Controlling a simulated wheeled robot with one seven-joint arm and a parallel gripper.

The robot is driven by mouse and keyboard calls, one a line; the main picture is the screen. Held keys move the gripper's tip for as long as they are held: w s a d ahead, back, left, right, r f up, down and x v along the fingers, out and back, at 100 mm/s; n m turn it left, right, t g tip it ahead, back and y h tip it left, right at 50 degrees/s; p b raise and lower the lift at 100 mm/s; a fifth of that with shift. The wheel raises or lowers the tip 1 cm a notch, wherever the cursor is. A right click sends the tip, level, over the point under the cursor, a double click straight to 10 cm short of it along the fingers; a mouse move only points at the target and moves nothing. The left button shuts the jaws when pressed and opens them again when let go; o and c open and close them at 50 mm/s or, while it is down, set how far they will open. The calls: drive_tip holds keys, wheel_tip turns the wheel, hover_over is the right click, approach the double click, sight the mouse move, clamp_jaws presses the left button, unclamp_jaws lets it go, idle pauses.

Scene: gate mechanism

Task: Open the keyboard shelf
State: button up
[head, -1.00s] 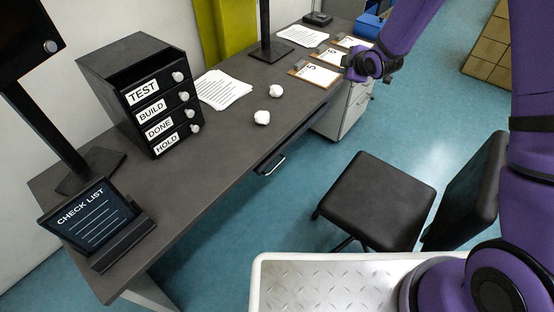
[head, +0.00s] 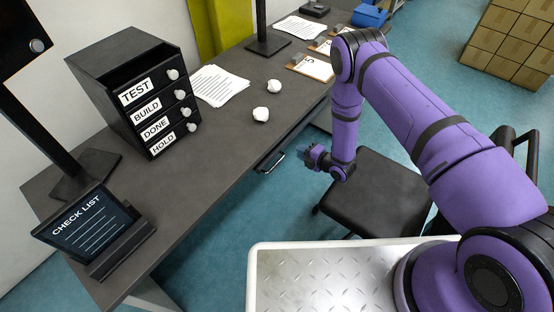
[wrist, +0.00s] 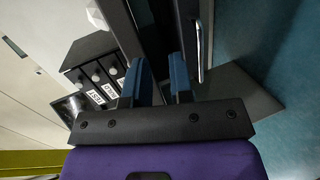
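The keyboard shelf (head: 264,160) is a dark panel under the desk's front edge, with a silver bar handle (head: 276,163). It looks closed, nearly flush with the desk edge. My gripper (head: 307,153) is just right of the handle, in front of the desk and apart from it. In the wrist view, the two blue fingers of my gripper (wrist: 163,72) have a narrow empty gap between them. The handle (wrist: 201,48) shows to the right of both fingers, not between them.
A black chair (head: 375,195) stands under and beside my forearm, close to my gripper. The desk (head: 215,150) carries a labelled drawer box (head: 130,85), a check list stand (head: 95,230), papers and crumpled balls. Cardboard boxes (head: 515,45) are at the far right.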

drive_tip(key=n+y, duration=0.1)
approach(279, 160)
drive_tip(key=x, duration=1)
drive_tip(key=shift+f, duration=0.3)
clamp_jaws()
